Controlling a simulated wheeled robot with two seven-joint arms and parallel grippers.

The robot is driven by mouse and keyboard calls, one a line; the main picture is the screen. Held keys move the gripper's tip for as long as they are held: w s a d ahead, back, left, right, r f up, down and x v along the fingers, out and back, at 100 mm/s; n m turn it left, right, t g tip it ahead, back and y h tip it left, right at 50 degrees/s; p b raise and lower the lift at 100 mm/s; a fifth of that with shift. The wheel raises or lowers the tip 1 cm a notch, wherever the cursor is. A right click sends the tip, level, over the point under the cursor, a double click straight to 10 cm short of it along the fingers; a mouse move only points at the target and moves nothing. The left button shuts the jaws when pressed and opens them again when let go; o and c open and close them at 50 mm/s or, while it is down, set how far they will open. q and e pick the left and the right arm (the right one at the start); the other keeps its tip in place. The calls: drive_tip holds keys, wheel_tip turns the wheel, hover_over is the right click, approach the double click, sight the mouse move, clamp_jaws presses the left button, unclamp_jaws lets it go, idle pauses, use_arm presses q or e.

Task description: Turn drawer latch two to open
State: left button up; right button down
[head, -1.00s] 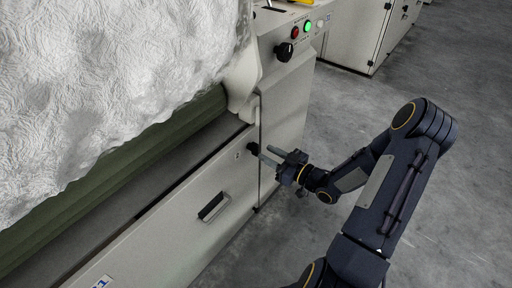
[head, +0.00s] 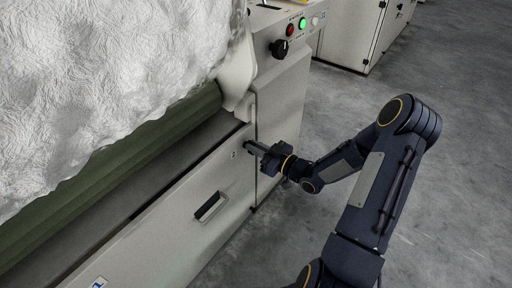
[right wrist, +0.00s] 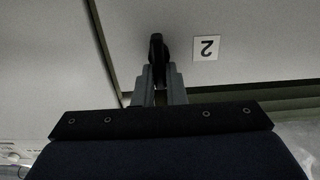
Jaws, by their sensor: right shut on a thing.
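The drawer latch two is a small black knob that shows in the right wrist view (right wrist: 157,46), beside a white label with a 2 (right wrist: 206,47), upside down there. My right gripper (head: 255,148) is at the upper right corner of the pale drawer front (head: 165,225). In the right wrist view its two grey fingers (right wrist: 158,76) are shut on the latch, one on each side. In the head view the fingers largely hide the latch. The drawer front looks flush with the machine. My left gripper is not in view.
A dark recessed handle (head: 210,206) is on the drawer front. A control panel with a black knob (head: 279,48) and a lit green button (head: 302,23) is above. White fibre (head: 100,80) bulges over a green roller. The grey floor (head: 330,120) at right is clear.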

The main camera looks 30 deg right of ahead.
drive_tip(key=m+p, duration=0.1)
drive_tip(key=m, duration=0.1)
drive_tip(key=m+p, duration=0.2)
drive_tip(key=m, duration=0.1)
drive_tip(key=d+m+p, duration=0.1)
drive_tip(key=m, duration=0.2)
drive_tip(key=shift+w, duration=0.15)
drive_tip(key=m+p, duration=0.1)
drive_tip(key=m, duration=0.4)
drive_tip(key=f+m+p, duration=0.1)
drive_tip(key=m+p, duration=0.1)
drive_tip(key=m, duration=0.2)
drive_tip(key=shift+w+d+f+m, duration=0.1)
drive_tip(key=shift+d+f+m, duration=0.1)
drive_tip(key=shift+m, duration=0.2)
idle(0.3)
drive_tip(key=c, duration=1.5)
unclamp_jaws()
